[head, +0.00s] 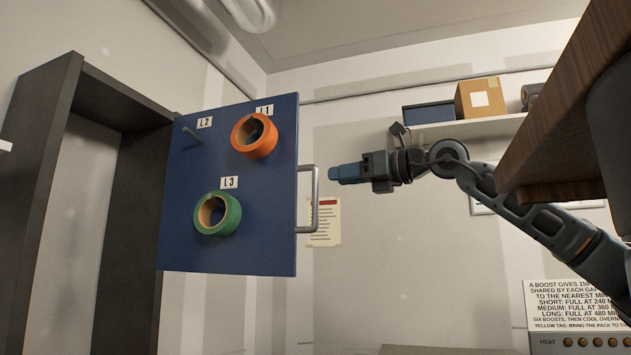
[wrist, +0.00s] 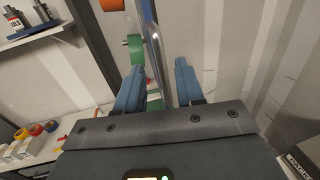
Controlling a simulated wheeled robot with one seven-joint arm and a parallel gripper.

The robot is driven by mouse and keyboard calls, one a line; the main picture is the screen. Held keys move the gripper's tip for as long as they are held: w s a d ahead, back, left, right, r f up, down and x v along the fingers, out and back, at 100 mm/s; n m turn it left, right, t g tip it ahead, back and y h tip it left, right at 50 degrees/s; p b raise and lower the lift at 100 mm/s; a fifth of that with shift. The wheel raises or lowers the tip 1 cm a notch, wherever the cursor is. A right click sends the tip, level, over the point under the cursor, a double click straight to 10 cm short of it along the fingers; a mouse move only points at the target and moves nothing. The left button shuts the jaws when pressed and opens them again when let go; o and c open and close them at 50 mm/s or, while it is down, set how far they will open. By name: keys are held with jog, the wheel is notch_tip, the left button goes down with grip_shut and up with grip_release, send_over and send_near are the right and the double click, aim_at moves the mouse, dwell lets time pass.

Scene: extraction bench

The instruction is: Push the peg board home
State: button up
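The peg board (head: 265,205) is a blue panel standing out from a dark frame, with labels L1, L2 and L3. An orange ring (head: 240,134) hangs at L1 and a green ring (head: 201,216) at L3. The peg at L2 (head: 193,136) is bare. A grey metal handle (head: 316,205) is on the board's right edge. My gripper (head: 337,174) is just right of the handle, apart from it in the head view. In the wrist view my gripper (wrist: 157,82) is open, and the handle bar (wrist: 157,55) shows between the finger lines, beyond or near the tips.
The dark frame (head: 45,150) stands open at the left. A wall shelf (head: 465,128) holds a cardboard box (head: 480,98) and a dark bin (head: 428,111). A wooden slab (head: 560,110) is close at the upper right. The wrist view shows a shelf (wrist: 35,38) with bottles and a lower one with coloured rolls.

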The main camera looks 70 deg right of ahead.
aim_at(318, 179)
jog(key=w+p, duration=0.2)
jog(key=w, duration=0.5)
jog(key=shift+w+d, duration=0.2)
jog(key=shift+d, duration=0.2)
jog(key=shift+c, duration=0.3)
grip_shut()
